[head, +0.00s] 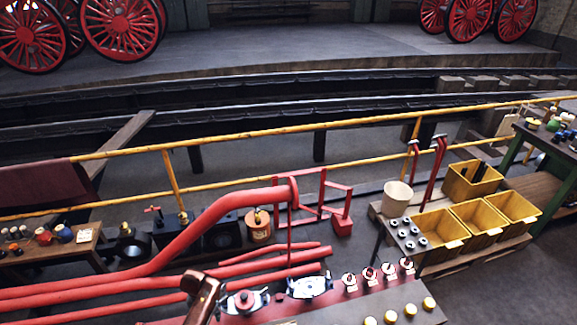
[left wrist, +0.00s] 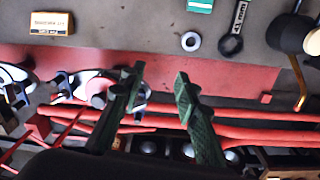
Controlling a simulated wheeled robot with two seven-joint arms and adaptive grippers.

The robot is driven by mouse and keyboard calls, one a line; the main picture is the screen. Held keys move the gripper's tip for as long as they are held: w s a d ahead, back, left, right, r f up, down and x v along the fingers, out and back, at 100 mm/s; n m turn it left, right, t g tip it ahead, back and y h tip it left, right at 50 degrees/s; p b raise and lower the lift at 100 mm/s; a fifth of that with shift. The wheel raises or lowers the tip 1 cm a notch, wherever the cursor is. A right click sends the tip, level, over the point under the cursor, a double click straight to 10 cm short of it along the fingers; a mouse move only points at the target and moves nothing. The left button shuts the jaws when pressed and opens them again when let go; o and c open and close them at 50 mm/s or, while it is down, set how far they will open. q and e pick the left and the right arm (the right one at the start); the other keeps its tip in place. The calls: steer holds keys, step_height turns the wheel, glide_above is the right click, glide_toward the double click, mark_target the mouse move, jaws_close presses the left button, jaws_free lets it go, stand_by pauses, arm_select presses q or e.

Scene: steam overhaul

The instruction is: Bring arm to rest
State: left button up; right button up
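My left gripper (left wrist: 160,76) shows in the left wrist view with its two green fingers spread apart and nothing between them. It hangs over the red pipes (left wrist: 175,122) and the red edge of the grey bench (left wrist: 150,25). In the head view a copper-brown part of my left arm (head: 205,294) rises at the bottom, left of the red round knob (head: 244,301); the fingers cannot be made out there. My right gripper is in neither view.
A ring (left wrist: 191,41), a spanner (left wrist: 236,28) and a label block (left wrist: 51,23) lie on the bench. Several valve fittings (head: 388,272) stand along it. Yellow bins (head: 474,222) and a pale bucket (head: 397,198) stand right. A yellow railing (head: 300,130) runs behind.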

arm_select(q)
steer(key=s+m+t, duration=0.1)
steer(key=s+t, duration=0.1)
steer(key=s, duration=1.3)
steer(key=s+a+r+t, duration=0.1)
steer(key=s+a+r, duration=0.2)
steer(key=s+r, duration=0.3)
steer(key=s+a+r+t, duration=0.15)
steer(key=s+r, duration=0.25)
steer(key=s, duration=0.5)
step_height(320, 180, down, 33)
steer(key=g+b, duration=0.2)
steer(key=b, duration=0.4)
steer(key=s+f+m+g+b, duration=0.1)
steer(key=s+f+b, duration=0.3)
steer(key=s+f, duration=1.7)
step_height(320, 180, down, 4)
steer(key=shift+d+f+g+b, duration=0.15)
steer(key=shift+d+g+b, duration=0.2)
steer(key=shift+d+b, duration=0.05)
